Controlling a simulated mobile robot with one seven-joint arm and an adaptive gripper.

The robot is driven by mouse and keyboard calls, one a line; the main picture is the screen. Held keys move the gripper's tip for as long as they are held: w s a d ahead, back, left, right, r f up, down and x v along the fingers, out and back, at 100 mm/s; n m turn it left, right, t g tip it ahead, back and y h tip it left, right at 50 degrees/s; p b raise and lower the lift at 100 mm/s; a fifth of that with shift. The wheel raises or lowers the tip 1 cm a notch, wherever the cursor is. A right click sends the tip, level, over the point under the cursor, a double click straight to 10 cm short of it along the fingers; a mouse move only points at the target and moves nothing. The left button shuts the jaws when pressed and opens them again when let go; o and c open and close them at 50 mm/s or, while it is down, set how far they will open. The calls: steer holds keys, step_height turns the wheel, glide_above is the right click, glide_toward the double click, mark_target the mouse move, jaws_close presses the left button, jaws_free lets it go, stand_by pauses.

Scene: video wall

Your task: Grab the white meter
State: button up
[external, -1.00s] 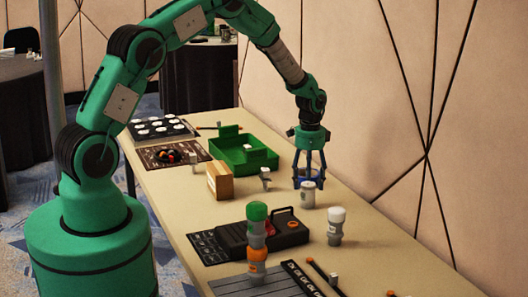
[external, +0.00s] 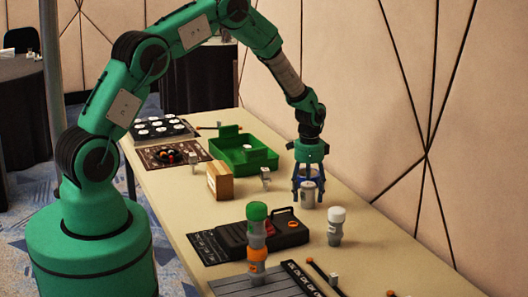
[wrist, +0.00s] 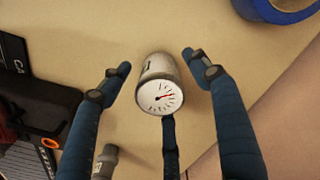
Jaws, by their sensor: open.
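The white meter (wrist: 160,95) is a short pale cylinder with a white dial and red needle on top. In the external view it stands upright as a light cylinder (external: 308,197) on the table (external: 270,210). My gripper (wrist: 157,72) points down over it, with its blue fingers spread apart and nothing held. In the wrist view one finger is left of the meter, one right, and a third at its lower edge. The side fingers show gaps; I cannot tell whether the third touches. The gripper also shows in the external view (external: 308,188).
A white-capped cylinder (external: 336,228) stands nearby, with a green-and-orange stack (external: 257,230) and a black device (external: 290,229) to its left. A green bin (external: 262,160) and cardboard box (external: 220,182) lie farther back. A blue ring (wrist: 278,8) shows at upper right. The wall is close on the right.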

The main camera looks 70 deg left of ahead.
steer(key=c, duration=1.4)
steer(key=shift+r+p, duration=0.75)
steer(key=shift+r, duration=4.25)
